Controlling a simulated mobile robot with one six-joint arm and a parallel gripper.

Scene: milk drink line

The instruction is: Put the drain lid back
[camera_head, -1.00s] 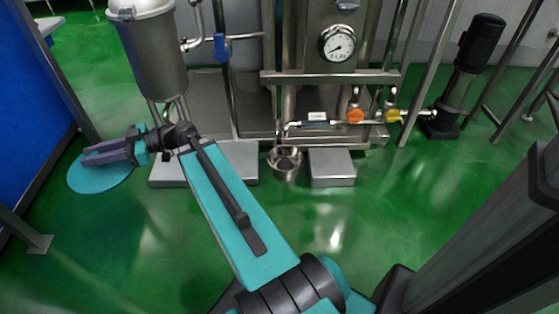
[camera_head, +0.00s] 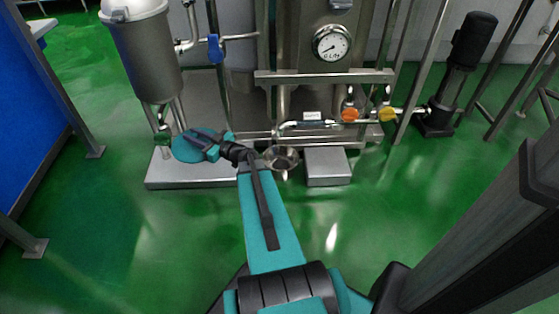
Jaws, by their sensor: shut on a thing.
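A round flat teal disc, which looks like the drain lid (camera_head: 187,149), is held by my gripper (camera_head: 205,146). The gripper is shut on it. The disc hangs over the left end of the steel platform, and I cannot tell its height. A round steel drain cup (camera_head: 281,160) with an open top sits to the right of the gripper, at the front of the equipment. My arm's wrist partly covers the cup's left side.
A low steel box (camera_head: 327,167) stands right of the drain. The steel platform (camera_head: 200,174) lies to its left. A steel tank (camera_head: 145,60), pipes with orange and yellow valves (camera_head: 349,114), and a black pump (camera_head: 465,70) stand behind. Green floor in front is clear.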

